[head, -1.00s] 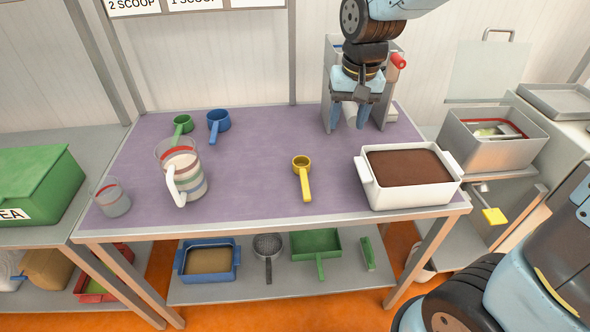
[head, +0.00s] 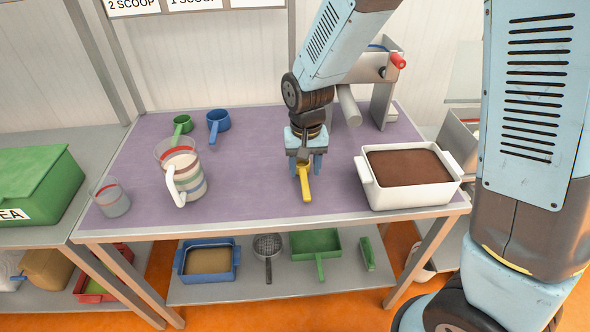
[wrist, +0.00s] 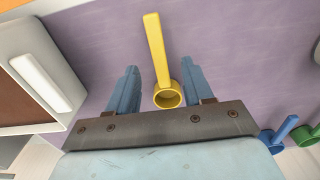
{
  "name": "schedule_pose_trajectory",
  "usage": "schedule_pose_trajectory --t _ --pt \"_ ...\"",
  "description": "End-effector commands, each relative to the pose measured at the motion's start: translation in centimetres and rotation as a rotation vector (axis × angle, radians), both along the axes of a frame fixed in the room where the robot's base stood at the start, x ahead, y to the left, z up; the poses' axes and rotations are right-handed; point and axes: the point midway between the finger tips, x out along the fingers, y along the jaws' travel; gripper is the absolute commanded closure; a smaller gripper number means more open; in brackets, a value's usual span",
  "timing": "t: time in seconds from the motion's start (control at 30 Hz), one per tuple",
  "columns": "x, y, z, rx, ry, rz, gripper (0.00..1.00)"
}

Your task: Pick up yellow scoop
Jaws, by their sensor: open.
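The yellow scoop (head: 305,184) lies on the purple table top (head: 250,170), its handle pointing toward the table's front edge. My gripper (head: 305,168) is over the scoop's cup end, and it hides most of the cup in the head view. In the wrist view the yellow scoop (wrist: 157,55) shows whole, with its cup between the two blue fingers of my gripper (wrist: 158,90). There is a gap on each side of the cup. The fingers are open and hold nothing.
A white bin of brown powder (head: 408,165) stands right of the scoop. A striped jug (head: 187,175) and a glass (head: 112,196) stand at left. A green scoop (head: 181,125) and a blue scoop (head: 218,122) lie behind. A grey machine (head: 385,90) stands at the back right.

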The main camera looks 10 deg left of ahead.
Motion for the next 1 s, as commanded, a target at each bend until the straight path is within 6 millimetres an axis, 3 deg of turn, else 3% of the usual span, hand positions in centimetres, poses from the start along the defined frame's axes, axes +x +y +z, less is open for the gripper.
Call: schedule_pose_trajectory --t 0.27,0.6,0.93,1.0 --pt "0.0 -0.1 -1.7 -0.001 0.002 0.000 0.49" --pt "0.0 -0.1 -5.7 -0.001 0.002 0.000 0.49" --pt "0.0 -0.1 -6.1 0.000 -0.001 0.001 0.49" --pt "0.0 -0.1 -6.1 0.000 -0.001 0.001 0.55"
